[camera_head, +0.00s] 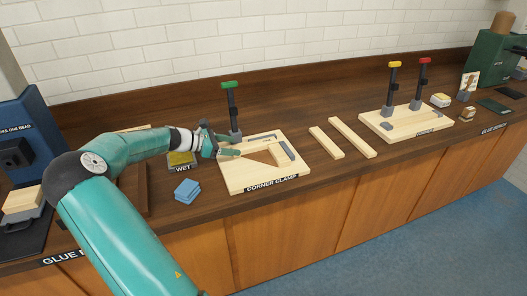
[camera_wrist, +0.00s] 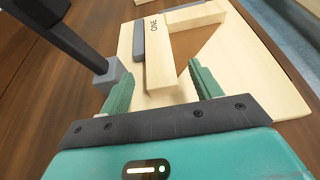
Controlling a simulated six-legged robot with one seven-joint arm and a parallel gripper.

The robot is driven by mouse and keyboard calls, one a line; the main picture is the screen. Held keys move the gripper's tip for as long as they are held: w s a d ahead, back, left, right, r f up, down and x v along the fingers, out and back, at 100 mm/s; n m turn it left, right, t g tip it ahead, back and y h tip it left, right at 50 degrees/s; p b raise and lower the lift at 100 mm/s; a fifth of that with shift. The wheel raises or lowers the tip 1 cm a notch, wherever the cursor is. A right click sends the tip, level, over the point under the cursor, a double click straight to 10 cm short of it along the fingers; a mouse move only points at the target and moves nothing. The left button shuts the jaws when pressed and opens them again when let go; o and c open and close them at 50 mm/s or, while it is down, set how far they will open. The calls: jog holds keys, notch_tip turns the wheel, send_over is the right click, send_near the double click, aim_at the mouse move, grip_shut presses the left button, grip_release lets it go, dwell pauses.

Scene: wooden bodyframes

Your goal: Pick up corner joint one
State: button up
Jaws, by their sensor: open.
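Corner joint one is a pale wooden L of two bars marked ONE (camera_wrist: 160,50), lying on the pale corner clamp board (camera_head: 240,182) against grey fences. In the wrist view, my gripper (camera_wrist: 161,72) is open, with one green finger on each side of the near end of one bar. Gaps show between fingers and bar, and contact cannot be told. In the head view, my gripper (camera_head: 231,146) is over the board's left part. A brown triangular area shows inside the L.
A clamp post with a green top (camera_head: 232,110) stands at the board's back edge, close to my gripper. Blue blocks (camera_head: 187,189) and a tray marked WET (camera_head: 182,160) are to the left. Two loose wooden bars (camera_head: 351,138) and another clamp board (camera_head: 405,130) are to the right.

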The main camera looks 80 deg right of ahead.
aim_at(246, 146)
jog(key=x, duration=0.5)
jog(key=shift+d+r, duration=0.1)
jog(key=c, duration=1.2)
jog(key=shift+r, duration=0.1)
